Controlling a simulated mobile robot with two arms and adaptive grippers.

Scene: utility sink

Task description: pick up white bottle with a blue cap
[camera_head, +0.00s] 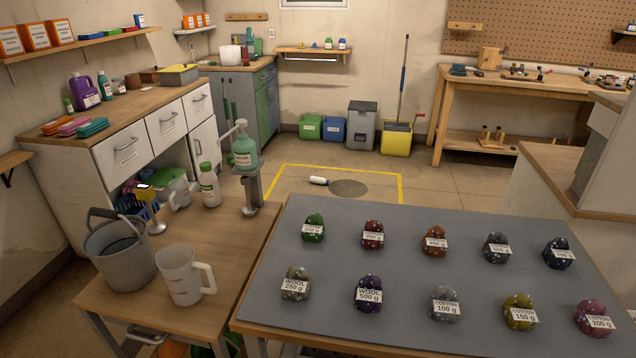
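Neither of my grippers shows in the head view. A small white bottle (318,180) lies on its side on the floor inside the yellow-taped area, with a dark end whose colour I cannot make out. A white bottle with a green cap (209,186) stands upright on the wooden sink table.
A grey bucket (121,258), a white jug (184,276) and a teal pump bottle (245,153) crowd the wooden table (222,262). The grey-topped table (392,290) holds several labelled wool and cotton bundles. A yellow bucket (396,139) stands beyond open floor.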

